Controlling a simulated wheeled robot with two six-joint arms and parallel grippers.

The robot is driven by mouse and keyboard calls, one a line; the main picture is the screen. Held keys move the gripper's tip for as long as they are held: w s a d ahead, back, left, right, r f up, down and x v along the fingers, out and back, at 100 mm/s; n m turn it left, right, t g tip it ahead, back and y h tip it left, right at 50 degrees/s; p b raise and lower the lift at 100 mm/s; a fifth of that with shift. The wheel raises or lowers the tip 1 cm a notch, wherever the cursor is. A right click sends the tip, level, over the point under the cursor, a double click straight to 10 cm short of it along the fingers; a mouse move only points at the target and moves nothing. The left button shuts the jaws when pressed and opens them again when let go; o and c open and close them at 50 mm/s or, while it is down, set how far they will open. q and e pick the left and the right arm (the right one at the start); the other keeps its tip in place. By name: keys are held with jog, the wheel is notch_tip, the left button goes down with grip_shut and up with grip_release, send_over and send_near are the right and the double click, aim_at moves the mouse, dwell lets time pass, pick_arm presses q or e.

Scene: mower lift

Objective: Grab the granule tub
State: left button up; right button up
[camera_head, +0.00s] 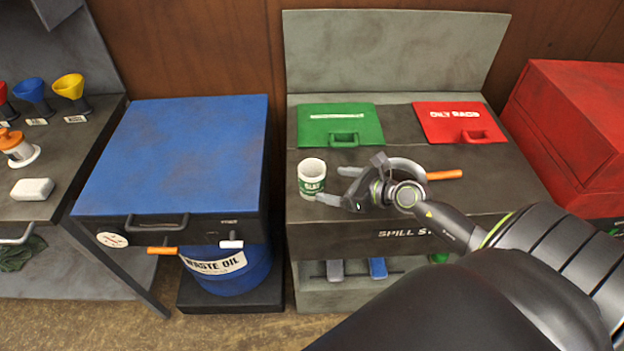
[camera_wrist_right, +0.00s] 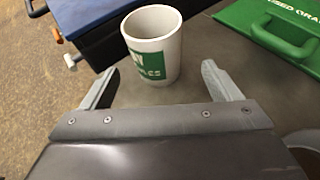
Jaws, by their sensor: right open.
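The granule tub (camera_head: 312,177) is a white open-topped cup with a green label. It stands upright on the dark top of the spill station (camera_head: 420,221), near its left front corner. My right gripper (camera_head: 332,185) is open, just right of the tub in the head view. In the right wrist view the tub (camera_wrist_right: 154,44) stands ahead of the two spread fingers (camera_wrist_right: 158,85), centred between them. The fingers do not look closed on it. My left gripper is not in view.
A green lid (camera_head: 340,125) and a red lid (camera_head: 460,122) with handles lie behind the gripper. An orange-handled tool (camera_head: 444,175) lies to the right. A blue-topped waste oil cabinet (camera_head: 178,150) stands left, across a narrow gap. A red cabinet (camera_head: 580,125) stands right.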

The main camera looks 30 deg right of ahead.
aim_at(312, 182)
jog(key=x, duration=0.4)
jog(key=p+x, duration=0.1)
jog(key=x, duration=0.3)
jog(key=shift+s+a+f, duration=0.1)
jog(key=shift+a+f, duration=0.05)
jog(key=shift+a, duration=0.1)
jog(key=c, duration=1.1)
